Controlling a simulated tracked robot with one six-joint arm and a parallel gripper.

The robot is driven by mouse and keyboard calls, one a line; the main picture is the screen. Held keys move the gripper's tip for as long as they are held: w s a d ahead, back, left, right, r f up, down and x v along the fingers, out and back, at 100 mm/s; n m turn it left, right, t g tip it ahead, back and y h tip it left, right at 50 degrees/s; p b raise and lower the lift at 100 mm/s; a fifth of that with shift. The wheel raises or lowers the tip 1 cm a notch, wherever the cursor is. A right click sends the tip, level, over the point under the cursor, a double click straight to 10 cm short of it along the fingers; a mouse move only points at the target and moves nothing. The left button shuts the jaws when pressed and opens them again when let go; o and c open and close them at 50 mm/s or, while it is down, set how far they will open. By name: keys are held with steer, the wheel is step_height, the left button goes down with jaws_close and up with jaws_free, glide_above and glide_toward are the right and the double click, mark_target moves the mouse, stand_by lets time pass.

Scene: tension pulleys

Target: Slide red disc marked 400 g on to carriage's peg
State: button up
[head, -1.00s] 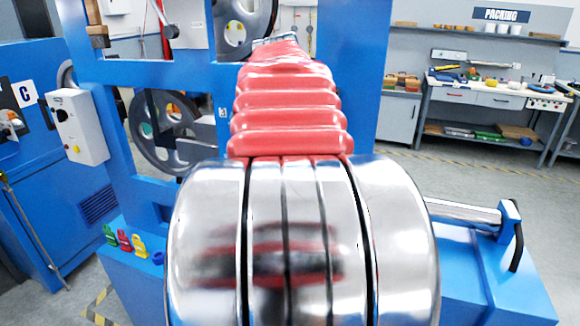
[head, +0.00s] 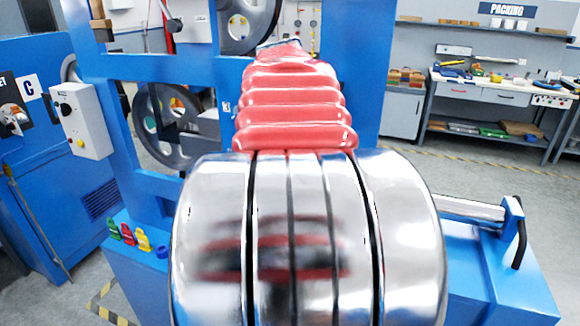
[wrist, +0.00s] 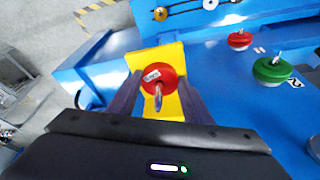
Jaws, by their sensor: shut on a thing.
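In the wrist view a red disc (wrist: 160,75) with a white label sits between the fingers of my gripper (wrist: 158,86), which is shut on it. The label is too small to read surely. A short metal stem (wrist: 158,98) stands up from the disc toward the camera. A yellow plate-like part (wrist: 172,52) shows behind and around the disc. I cannot tell whether disc and plate touch, or whether the yellow part is the carriage. No peg can be made out surely. In the head view my arm hides the gripper and disc.
A second red disc (wrist: 240,40) and a green disc (wrist: 272,70), both with metal stems, stand at right on the blue surface (wrist: 225,85). Coloured tags (head: 128,237) stand on a blue ledge. Blue uprights, a grey spoked wheel (head: 168,122) and a packing bench (head: 495,92) lie beyond.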

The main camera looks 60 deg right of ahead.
stand_by(0.3)
steer(key=o, duration=1.5)
steer(key=shift+c, duration=0.2)
steer(key=shift+f, duration=0.1)
steer(key=s+v, duration=0.1)
steer(key=v, duration=1.2)
steer(key=shift+w+r, duration=0.4)
steer(key=shift+w, duration=0.1)
steer(key=shift+a, duration=0.1)
